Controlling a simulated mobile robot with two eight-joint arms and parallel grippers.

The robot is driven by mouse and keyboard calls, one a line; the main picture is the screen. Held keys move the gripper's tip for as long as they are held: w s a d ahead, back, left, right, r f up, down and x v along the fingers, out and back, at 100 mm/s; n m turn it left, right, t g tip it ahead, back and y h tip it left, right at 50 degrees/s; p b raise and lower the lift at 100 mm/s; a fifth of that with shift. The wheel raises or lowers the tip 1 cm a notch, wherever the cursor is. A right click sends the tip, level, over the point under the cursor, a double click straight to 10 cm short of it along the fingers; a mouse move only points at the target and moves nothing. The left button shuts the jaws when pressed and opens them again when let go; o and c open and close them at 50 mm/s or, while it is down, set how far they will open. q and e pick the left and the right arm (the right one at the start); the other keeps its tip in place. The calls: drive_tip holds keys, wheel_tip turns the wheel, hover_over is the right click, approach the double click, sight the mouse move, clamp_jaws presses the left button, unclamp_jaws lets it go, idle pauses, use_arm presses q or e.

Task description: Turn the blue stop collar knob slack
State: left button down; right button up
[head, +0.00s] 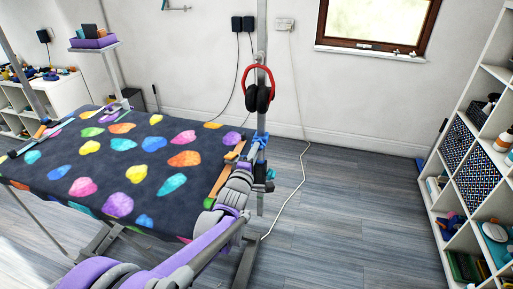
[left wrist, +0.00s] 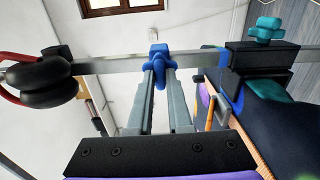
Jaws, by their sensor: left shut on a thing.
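The blue stop collar knob (left wrist: 158,54) sits on the grey upright pole (left wrist: 120,65), which runs across the left wrist view. In the head view the blue knob (head: 261,138) is on the pole just beyond the table's right end. My left gripper (left wrist: 159,76) has its two grey fingers closed on the knob from both sides. In the head view my left gripper (head: 254,152) reaches the pole from the front, and its fingers partly hide the knob. My right gripper is not in view.
The patterned table (head: 60,160) lies left of the pole. Red and black ear defenders (head: 259,92) hang higher on the pole. A teal knob (left wrist: 265,30) on a black clamp (left wrist: 262,55) sits lower down. White shelves (head: 450,150) stand right; the floor between is clear.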

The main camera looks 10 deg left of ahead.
use_arm(q)
drive_tip(key=n+b, duration=0.1)
drive_tip(key=n, duration=0.1)
drive_tip(key=shift+n, duration=0.4)
drive_tip(key=shift+n+b, duration=0.7)
drive_tip(key=shift+n, duration=0.7)
